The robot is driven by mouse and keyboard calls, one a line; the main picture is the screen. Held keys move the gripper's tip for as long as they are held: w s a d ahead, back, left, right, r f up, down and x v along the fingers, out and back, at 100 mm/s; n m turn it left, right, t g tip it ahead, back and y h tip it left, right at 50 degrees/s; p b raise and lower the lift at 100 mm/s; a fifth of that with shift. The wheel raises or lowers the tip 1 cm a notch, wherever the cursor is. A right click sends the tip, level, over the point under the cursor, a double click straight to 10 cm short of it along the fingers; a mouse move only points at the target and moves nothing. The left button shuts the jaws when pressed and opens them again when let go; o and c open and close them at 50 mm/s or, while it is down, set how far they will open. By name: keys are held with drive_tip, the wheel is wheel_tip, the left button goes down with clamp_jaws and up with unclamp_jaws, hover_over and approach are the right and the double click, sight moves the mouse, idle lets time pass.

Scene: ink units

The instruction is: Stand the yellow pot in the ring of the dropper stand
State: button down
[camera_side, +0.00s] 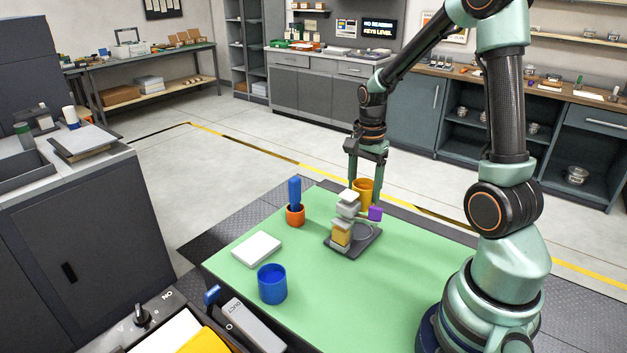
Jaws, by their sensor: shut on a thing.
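The yellow pot (364,191) is upright between the fingers of my gripper (366,180), which is shut on it. It is behind the dropper stand, at the far side of the green table. The dropper stand (345,243) has a dark base plate, a grey and yellow body and a purple part (375,213) on its right. Its ring (368,231) shows at the right of the base, below and in front of the pot. The stand's upper part hides some of the pot's lower left side. I cannot tell the exact height of the pot over the table.
A blue item stands in an orange cup (295,215) left of the stand. A white block (257,248) and an open blue cup (272,284) are nearer the front left. The green table top (370,305) is clear in front and to the right of the stand.

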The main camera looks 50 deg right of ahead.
drive_tip(key=shift+f, duration=3.35)
drive_tip(key=shift+f, duration=0.15)
drive_tip(key=shift+c, duration=0.3)
unclamp_jaws()
